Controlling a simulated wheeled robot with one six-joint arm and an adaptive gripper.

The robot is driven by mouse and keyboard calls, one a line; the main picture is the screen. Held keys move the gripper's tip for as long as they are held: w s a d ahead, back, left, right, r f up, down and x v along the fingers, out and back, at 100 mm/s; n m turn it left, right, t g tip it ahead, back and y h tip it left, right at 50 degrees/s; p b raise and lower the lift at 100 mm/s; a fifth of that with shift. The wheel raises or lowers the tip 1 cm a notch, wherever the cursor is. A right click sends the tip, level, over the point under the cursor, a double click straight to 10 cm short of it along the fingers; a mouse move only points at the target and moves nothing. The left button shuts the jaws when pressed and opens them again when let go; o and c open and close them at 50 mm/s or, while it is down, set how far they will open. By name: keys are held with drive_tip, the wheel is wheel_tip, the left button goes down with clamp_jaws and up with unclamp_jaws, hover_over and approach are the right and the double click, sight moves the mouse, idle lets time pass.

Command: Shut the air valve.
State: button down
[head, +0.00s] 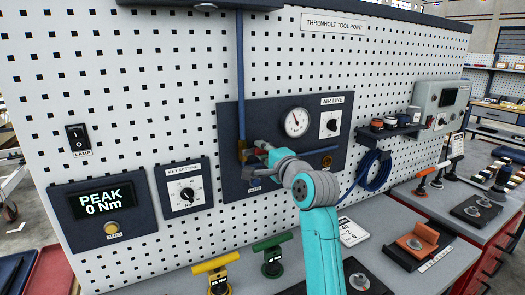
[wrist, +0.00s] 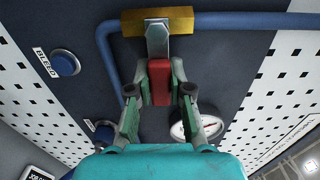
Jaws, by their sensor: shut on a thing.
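The air valve has a brass body (head: 242,150) on the dark air line panel (head: 225,125), at the foot of a vertical blue pipe (head: 240,60). In the wrist view, the brass body (wrist: 130,22) is at the top, and a metal lever with a red grip (wrist: 160,75) extends down from it, crosswise to the blue pipe (wrist: 250,20). My gripper (head: 262,150) is at the valve in the head view. In the wrist view, my gripper (wrist: 160,98) has its fingers shut on both sides of the red grip. In the head view my gripper hides most of the lever.
A pressure gauge (head: 297,121) and a knob (head: 330,124) are right of the valve. A blue bleed button (wrist: 65,62) shows near the valve. A coiled blue hose (head: 374,170) hangs at right. Yellow (head: 217,270) and green (head: 272,255) T-handled tools stand on the bench below.

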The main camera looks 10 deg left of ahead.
idle(0.3)
drive_tip(key=c, duration=1)
unclamp_jaws()
drive_tip(key=shift+f, duration=0.1)
drive_tip(key=shift+c, duration=0.2)
drive_tip(key=v, duration=1.2)
